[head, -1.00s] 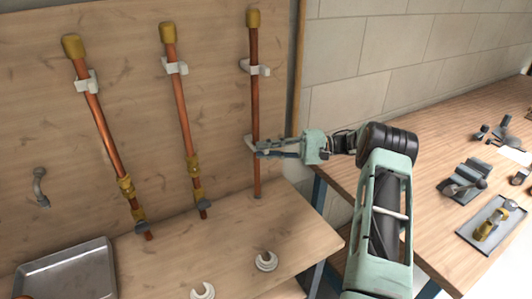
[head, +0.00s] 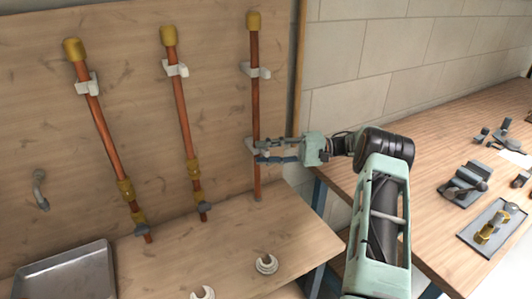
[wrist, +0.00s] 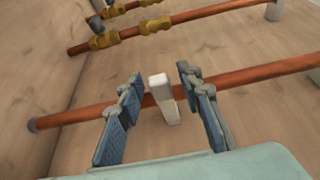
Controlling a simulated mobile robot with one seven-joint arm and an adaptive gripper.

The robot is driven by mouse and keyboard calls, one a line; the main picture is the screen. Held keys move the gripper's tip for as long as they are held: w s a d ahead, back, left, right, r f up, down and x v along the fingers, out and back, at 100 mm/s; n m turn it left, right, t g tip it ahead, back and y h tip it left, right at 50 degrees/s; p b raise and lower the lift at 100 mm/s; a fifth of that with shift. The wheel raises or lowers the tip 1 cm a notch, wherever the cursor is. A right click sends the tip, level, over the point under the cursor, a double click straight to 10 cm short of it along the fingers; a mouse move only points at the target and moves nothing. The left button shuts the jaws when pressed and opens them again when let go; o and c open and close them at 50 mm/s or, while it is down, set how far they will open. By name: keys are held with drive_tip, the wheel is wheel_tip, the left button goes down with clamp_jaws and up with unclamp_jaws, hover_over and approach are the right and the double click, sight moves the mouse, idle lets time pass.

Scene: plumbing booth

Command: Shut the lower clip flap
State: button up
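My gripper (head: 262,152) is at the lower clip. In the wrist view my gripper (wrist: 160,92) is open, one blue-grey finger on each side of the flap, with a visible gap to both. The rest of the clip is partly hidden behind the flap and fingers in the head view.
An upper white clip (head: 256,71) holds the same pipe higher up. Two more pipes with brass fittings (head: 193,168) stand to the left. A bench with tools (head: 465,185) is at right.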

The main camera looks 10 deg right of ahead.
drive_tip(key=shift+d, duration=0.1)
drive_tip(key=s+d, duration=0.1)
drive_tip(key=d, duration=1)
drive_tip(key=shift+s+d, duration=0.2)
drive_tip(key=shift+d, duration=0.2)
drive_tip(key=shift+w+a, duration=0.1)
